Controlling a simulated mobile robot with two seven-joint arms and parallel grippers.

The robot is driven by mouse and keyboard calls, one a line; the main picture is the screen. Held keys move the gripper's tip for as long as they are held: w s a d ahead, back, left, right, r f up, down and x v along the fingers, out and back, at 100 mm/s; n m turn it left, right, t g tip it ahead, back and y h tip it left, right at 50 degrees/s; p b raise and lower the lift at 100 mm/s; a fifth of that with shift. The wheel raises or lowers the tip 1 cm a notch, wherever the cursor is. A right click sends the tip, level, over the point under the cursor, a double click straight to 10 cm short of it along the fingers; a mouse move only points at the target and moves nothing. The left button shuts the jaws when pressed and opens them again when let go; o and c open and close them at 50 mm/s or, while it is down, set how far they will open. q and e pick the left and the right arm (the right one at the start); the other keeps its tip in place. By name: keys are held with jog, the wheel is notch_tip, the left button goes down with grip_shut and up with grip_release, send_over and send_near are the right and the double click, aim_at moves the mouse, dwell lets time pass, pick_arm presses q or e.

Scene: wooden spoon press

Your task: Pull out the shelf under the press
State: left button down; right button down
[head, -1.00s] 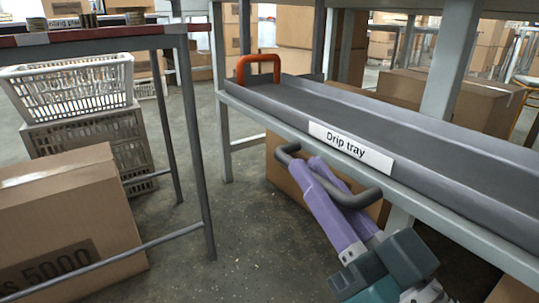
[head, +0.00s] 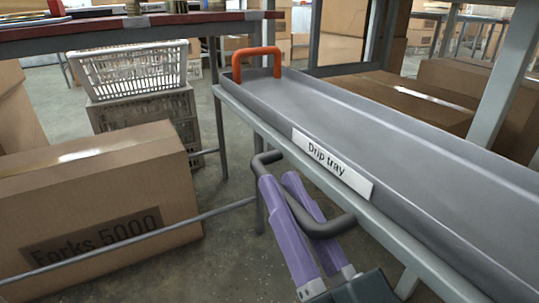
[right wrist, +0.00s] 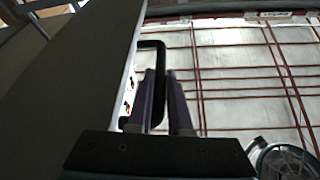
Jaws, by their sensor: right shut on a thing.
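The shelf is a long grey drip tray (head: 400,130) in a grey metal frame, with a white "Drip tray" label (head: 332,163) on its front edge. A dark bar handle (head: 264,158) sticks out from the front below the label. My right gripper (head: 278,181), with purple fingers, is shut on this handle from below right. In the right wrist view, the handle (right wrist: 159,62) passes by the fingers (right wrist: 166,75) beside the tray's front. My left gripper is not in view.
An orange handle (head: 257,65) stands at the tray's far end. A "Forks 5000" box (head: 100,205) and a thin table rail (head: 120,252) are on the left. Some floor in front of the tray is clear.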

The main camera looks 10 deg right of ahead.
jog(key=shift+a, duration=0.1)
jog(key=c, duration=1.2)
grip_release()
jog(key=o, duration=0.4)
jog(key=shift+s+a, duration=0.1)
jog(key=shift+a, duration=0.05)
jog(key=shift+c, duration=0.2)
jog(key=shift+s+f, duration=0.1)
jog(key=p+v, duration=0.1)
jog(key=v, duration=0.8)
jog(key=shift+s+d, duration=0.2)
jog(key=shift+s, duration=0.1)
jog(key=shift+f, duration=0.1)
